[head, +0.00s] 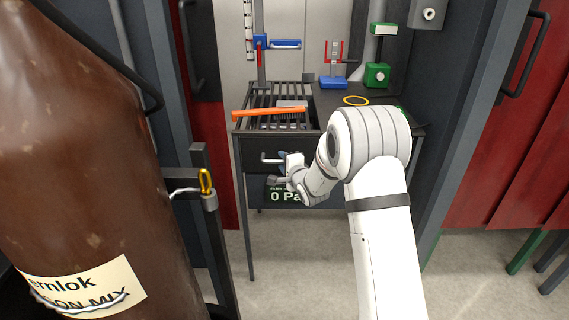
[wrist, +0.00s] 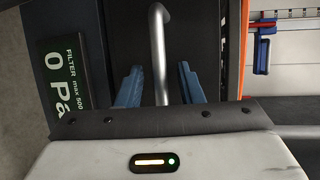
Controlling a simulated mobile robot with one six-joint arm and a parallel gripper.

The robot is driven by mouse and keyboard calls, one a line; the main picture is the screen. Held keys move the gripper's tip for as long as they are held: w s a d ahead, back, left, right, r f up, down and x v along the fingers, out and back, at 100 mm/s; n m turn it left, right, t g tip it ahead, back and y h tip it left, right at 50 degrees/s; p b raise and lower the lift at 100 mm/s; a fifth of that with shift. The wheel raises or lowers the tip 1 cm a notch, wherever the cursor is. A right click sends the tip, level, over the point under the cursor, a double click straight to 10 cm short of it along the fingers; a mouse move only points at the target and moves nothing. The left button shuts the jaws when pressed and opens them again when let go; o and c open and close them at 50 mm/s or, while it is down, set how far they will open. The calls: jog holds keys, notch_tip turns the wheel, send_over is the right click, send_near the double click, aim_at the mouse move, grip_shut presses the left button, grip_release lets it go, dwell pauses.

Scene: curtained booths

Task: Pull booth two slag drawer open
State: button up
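The slag drawer (head: 253,152) is a dark front under the slatted end of the work table, and it looks closed. Its metal bar handle (head: 268,158) sticks out from the front. In the wrist view the handle (wrist: 160,45) runs between the two blue fingers of my gripper (wrist: 159,82). The fingers are apart, with a gap on either side of the bar. In the head view my gripper (head: 284,165) is at the drawer front, its fingers partly hidden by my wrist.
An orange bar (head: 268,114) lies across the slats (head: 300,92). A big brown cylinder (head: 85,140) and a post (head: 212,225) with a yellow clip stand at left. Floor in front of the table is clear.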

jog(key=shift+w+a+f, duration=0.1)
jog(key=shift+w+a, duration=0.05)
jog(key=shift+w, duration=0.2)
jog(key=shift+c, duration=0.5)
grip_shut()
